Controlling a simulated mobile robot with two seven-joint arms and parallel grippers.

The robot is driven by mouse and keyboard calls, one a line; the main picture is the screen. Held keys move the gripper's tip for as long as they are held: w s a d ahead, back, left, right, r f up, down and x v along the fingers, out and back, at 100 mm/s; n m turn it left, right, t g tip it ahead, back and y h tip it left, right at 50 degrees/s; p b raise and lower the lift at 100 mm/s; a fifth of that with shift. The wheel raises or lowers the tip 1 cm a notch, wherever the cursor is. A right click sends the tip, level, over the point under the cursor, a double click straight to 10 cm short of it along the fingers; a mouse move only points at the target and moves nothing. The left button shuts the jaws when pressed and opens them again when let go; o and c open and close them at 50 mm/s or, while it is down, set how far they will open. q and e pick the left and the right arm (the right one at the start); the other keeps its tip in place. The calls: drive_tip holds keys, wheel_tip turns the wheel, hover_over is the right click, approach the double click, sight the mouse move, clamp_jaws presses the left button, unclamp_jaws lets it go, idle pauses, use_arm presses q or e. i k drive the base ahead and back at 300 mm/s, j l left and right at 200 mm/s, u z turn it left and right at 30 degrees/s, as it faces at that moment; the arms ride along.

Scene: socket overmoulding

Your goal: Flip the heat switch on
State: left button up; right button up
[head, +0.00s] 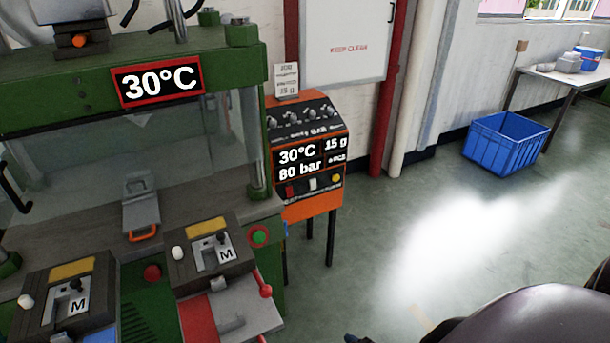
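The green press (150,55) stands at the left, with a red-framed display (160,81) reading 30°C. An orange machine (310,209) beside it has a panel (298,160) reading 30°C, 80 bar and 15 g. Below these readings are a small red control (289,190), a pale control (313,184) and a yellow button (337,178). A dark box with an orange knob (78,40) sits at the press's top left. No legible label shows which one is the heat switch, and I cannot tell its position. Neither gripper is clearly visible.
Two control boxes marked M (215,252) (68,300), a green button (259,236), a red button (152,273) and a red-knobbed lever (264,286) are at the press front. A blue crate (505,142) stands by a table (560,80). The floor (400,220) right of the machines is clear.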

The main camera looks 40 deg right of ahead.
sight(288, 189)
drive_tip(key=z, duration=1.15)
